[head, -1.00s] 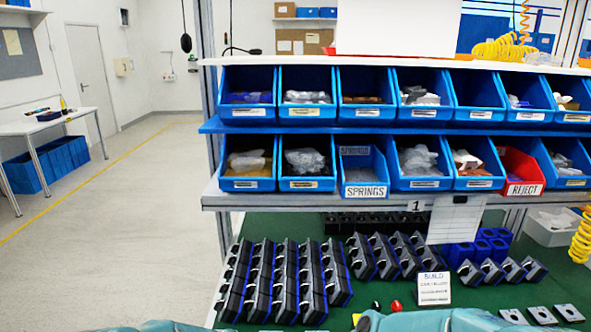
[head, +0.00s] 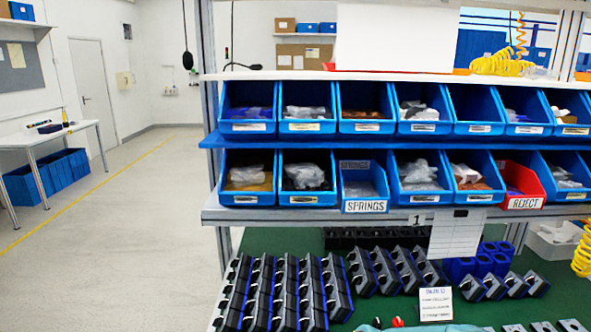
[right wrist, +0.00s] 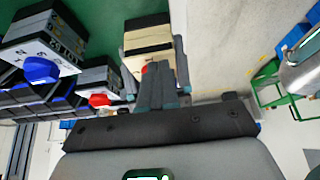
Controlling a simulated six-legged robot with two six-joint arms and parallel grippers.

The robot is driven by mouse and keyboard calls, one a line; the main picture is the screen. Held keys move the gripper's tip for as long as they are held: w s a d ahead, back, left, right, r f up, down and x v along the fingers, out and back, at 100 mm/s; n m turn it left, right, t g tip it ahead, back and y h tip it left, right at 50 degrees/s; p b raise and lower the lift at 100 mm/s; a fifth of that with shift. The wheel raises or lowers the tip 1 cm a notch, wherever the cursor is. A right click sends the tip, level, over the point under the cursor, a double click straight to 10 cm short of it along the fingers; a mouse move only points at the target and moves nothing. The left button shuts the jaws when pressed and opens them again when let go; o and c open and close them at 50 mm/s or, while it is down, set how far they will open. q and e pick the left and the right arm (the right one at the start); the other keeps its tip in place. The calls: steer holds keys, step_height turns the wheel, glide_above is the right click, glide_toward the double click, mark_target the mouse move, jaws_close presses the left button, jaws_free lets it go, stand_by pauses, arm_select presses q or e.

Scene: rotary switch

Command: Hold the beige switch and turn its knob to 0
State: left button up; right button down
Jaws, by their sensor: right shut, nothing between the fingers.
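The beige switch (right wrist: 146,38) shows at the top middle of the right wrist view, a beige and black block with a bit of red on its near side, likely its knob, partly hidden by my fingers. My right gripper (right wrist: 158,72) is shut and empty; its fingers overlap the switch in the picture, and I cannot tell whether they touch it. The knob's setting cannot be read. My left gripper is not in view. In the head view I cannot make out the beige switch.
Beside it in the right wrist view are a switch with a blue knob (right wrist: 40,69) and one with a red knob (right wrist: 100,100). In the head view, rows of dark switches (head: 284,290) stand on the green bench (head: 285,240) below blue bins (head: 307,178). A red bin (head: 521,186) is at right.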

steer(key=shift+w+d, duration=0.1)
steer(key=shift+w, duration=0.35)
stand_by(0.3)
steer(key=shift+w, duration=0.55)
steer(key=shift+w, duration=0.15)
stand_by(0.4)
step_height(320, 180, up, 6)
steer(key=shift+d, duration=0.3)
stand_by(0.4)
